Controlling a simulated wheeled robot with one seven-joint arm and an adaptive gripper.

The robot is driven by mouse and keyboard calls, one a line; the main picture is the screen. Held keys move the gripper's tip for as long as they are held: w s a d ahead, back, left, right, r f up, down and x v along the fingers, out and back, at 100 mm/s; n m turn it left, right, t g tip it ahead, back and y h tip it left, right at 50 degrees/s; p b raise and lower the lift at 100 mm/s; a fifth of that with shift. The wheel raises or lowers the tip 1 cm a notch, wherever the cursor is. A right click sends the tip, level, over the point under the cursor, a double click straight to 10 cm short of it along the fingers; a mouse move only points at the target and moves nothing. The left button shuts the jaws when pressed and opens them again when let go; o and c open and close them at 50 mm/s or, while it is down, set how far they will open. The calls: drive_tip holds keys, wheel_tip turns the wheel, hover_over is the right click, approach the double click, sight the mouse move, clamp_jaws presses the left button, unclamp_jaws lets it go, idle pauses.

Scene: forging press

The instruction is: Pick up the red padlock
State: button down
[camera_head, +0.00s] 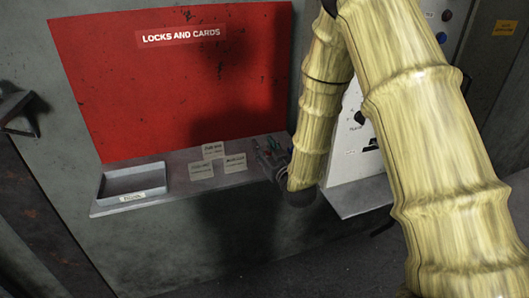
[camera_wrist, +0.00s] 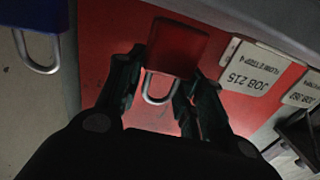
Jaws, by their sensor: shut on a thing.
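The red padlock (camera_wrist: 176,48) shows in the wrist view between the fingertips of my gripper (camera_wrist: 166,72). Its red body is at the top and its grey metal shackle points down toward the palm. My gripper is shut on it. In the head view my gripper (camera_head: 269,148) is at the right end of the grey shelf (camera_head: 180,197), partly behind my own arm. The padlock is too small there to make out clearly.
A blue padlock (camera_wrist: 36,30) is at the left of the wrist view. Paper cards (camera_head: 213,150) stand on the shelf left of my gripper. A grey tray (camera_head: 132,185) sits at the shelf's left end. A red "LOCKS AND CARDS" board (camera_head: 180,90) is behind.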

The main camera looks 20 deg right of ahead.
drive_tip(key=shift+r, duration=0.4)
drive_tip(key=shift+r+b, duration=0.45)
drive_tip(key=shift+r, duration=0.5)
drive_tip(key=s+d+r+b, duration=0.1)
drive_tip(key=s+d+b, duration=0.2)
drive_tip(key=s+d, duration=0.8)
drive_tip(key=shift+s+r, duration=0.25)
drive_tip(key=shift+s, duration=0.2)
